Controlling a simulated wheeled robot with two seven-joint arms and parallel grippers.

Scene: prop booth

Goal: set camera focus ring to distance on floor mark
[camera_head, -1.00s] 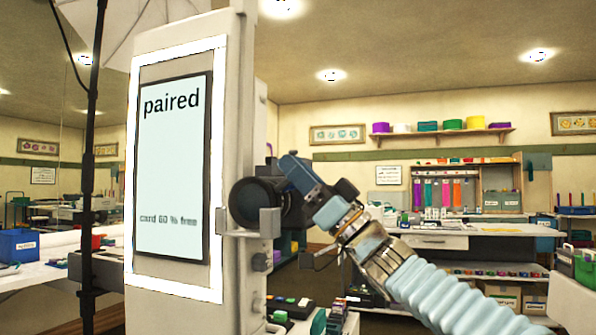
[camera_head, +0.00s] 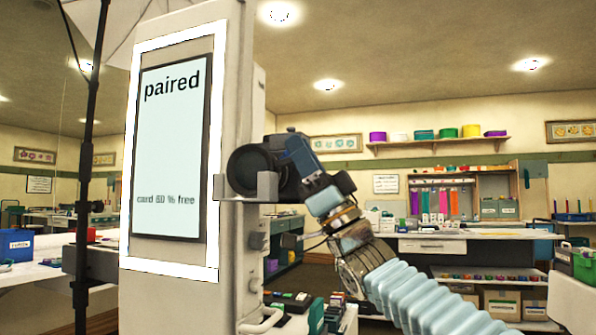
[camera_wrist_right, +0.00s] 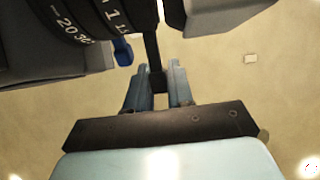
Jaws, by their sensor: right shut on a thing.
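A black camera (camera_head: 272,165) sits at a grey bracket on the side of the tall booth, its lens facing left toward the booth. In the right wrist view the focus ring (camera_wrist_right: 78,25) shows at the top left with white distance numbers, among them 20, 30 and 1. A thin black lever (camera_wrist_right: 152,45) comes down from it. My right gripper (camera_wrist_right: 158,82) is shut on the lever, one pale blue finger on each side. In the head view my right gripper (camera_head: 300,156) is right against the camera, fingertips partly hidden. No floor mark shows. My left gripper is not in view.
The white booth (camera_head: 246,90) carries a lit screen (camera_head: 170,150) reading "paired" and "card 60 % free". A light stand (camera_head: 90,160) with a white umbrella is at the left. Behind are a workbench (camera_head: 440,232), a wall shelf (camera_head: 437,145) and crowded tables.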

